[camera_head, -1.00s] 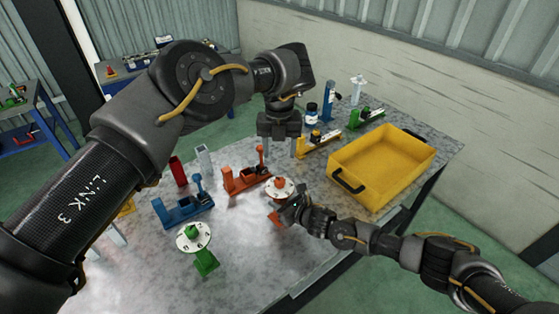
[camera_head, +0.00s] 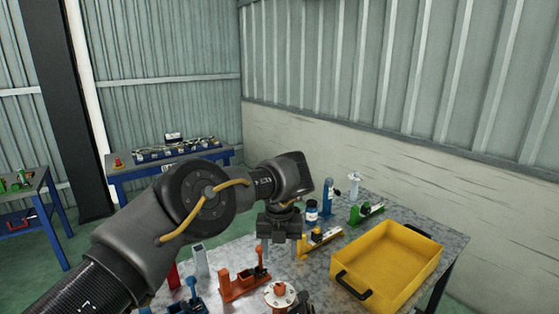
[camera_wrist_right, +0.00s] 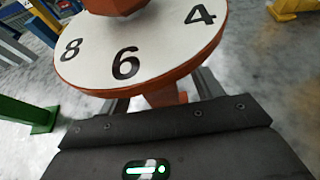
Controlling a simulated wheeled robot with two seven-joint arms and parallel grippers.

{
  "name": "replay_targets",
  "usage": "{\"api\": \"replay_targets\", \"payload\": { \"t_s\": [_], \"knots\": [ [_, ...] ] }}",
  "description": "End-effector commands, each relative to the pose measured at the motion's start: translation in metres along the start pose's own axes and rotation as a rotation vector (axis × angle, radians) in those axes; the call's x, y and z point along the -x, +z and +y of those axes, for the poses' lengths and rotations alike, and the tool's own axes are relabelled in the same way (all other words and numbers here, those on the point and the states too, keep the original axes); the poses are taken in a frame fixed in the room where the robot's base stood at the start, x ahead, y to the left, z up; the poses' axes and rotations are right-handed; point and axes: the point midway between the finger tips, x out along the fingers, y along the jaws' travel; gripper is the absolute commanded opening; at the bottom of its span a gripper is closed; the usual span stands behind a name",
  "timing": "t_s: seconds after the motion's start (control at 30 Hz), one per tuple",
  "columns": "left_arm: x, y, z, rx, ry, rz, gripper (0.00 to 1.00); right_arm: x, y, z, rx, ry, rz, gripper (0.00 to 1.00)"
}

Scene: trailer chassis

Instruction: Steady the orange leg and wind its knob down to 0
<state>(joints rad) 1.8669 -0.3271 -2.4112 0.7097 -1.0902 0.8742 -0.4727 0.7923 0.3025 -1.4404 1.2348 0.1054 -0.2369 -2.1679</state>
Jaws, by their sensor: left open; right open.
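The orange leg's white dial (camera_head: 280,295) with its orange knob shows at the bottom of the head view; its foot is cut off. In the right wrist view the dial (camera_wrist_right: 135,62) fills the top, with 8, 6 and 4 readable and the knob (camera_wrist_right: 115,5) cut by the top edge. My right gripper (camera_wrist_right: 162,93) is open below the dial, one finger on each side of the orange stem (camera_wrist_right: 161,93). Whether the fingers touch the stem I cannot tell. My left gripper (camera_head: 280,250) is open and empty, pointing down above the table behind the dial.
An orange clamp-like fixture (camera_head: 245,283) stands left of the dial. A yellow tray (camera_head: 390,285) is to the right. A yellow fixture (camera_head: 320,243), a blue jar (camera_head: 312,211) and a green fixture (camera_head: 367,213) stand farther back. A green part (camera_wrist_right: 35,117) shows at the wrist view's left.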

Motion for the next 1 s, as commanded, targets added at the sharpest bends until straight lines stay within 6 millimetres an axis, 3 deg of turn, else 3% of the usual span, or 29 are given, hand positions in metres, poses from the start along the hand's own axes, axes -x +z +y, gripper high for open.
{"api": "replay_targets", "payload": {
  "t_s": [0.33,0.57,0.8,1.0],
  "knots": [
    [0.028,0.000,0.000,0.000,0.000,0.000,0.54,0.030,0.004,-0.001,-0.001,-0.001,0.001,0.65],
    [0.036,0.000,0.000,0.000,0.000,0.000,0.54,0.054,0.002,-0.001,0.000,-0.001,0.001,0.65],
    [0.034,0.000,0.000,0.000,0.000,0.000,0.54,0.075,-0.001,-0.001,-0.001,-0.001,0.000,0.65],
    [0.034,0.000,0.000,0.000,0.000,0.000,0.54,0.080,0.000,0.000,-0.001,0.000,-0.001,0.65]
  ]
}}
